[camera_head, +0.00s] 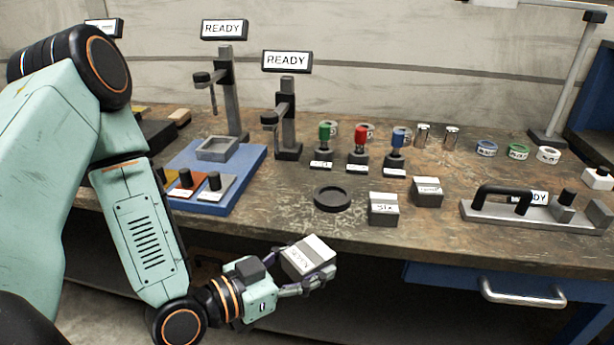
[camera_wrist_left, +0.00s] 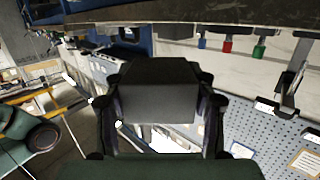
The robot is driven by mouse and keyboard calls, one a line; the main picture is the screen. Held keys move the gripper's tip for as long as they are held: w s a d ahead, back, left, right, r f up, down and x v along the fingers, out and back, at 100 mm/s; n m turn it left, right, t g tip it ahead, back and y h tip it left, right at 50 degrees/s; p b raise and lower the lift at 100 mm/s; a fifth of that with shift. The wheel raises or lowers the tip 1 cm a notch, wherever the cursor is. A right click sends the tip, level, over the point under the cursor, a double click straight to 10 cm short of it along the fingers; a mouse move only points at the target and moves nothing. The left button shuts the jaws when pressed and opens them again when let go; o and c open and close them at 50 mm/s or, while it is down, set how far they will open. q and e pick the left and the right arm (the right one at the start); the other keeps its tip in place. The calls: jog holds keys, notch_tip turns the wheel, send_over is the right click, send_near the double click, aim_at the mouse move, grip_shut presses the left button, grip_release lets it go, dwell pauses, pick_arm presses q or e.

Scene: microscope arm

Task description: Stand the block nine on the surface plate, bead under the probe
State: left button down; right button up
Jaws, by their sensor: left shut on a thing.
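My left gripper (camera_head: 312,281) is shut on a light grey block (camera_head: 304,255) and holds it tilted in front of the bench's front edge. The block's label is too small to read surely. In the left wrist view the block (camera_wrist_left: 158,88) looks dark and sits between the fingers of the left gripper (camera_wrist_left: 160,105). A probe stand (camera_head: 286,115) with a READY display is at mid-bench, and a taller READY stand (camera_head: 228,85) is behind it to the left. I cannot tell which surface is the plate, and no bead shows clearly. My right gripper is out of view.
A block marked SIX (camera_head: 383,210) and another block (camera_head: 428,192) stand right of a black round dish (camera_head: 332,198). A blue base (camera_head: 245,180) carries a grey square frame (camera_head: 217,148). Green, red and blue-topped tools (camera_head: 359,150) stand behind. A black-handled fixture (camera_head: 510,208) is at right.

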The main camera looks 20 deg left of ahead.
pick_arm(q)
jog(key=shift+w+r, duration=0.35)
jog(key=shift+r, duration=0.35)
jog(key=w+a+r+n+t+y, duration=0.1)
jog(key=w+a+r+n+y, duration=0.1)
jog(key=w+a+n+y, duration=0.2)
jog(key=w+a+r+n+y, duration=0.3)
jog(key=w+a+y, duration=0.4)
jog(key=w+a, duration=0.5)
jog(key=shift+w+a+r+n+t+y, duration=0.15)
jog(key=shift+a+r+n+t+y, duration=0.2)
jog(key=shift+a+n, duration=0.6)
jog(key=shift+a, duration=0.15)
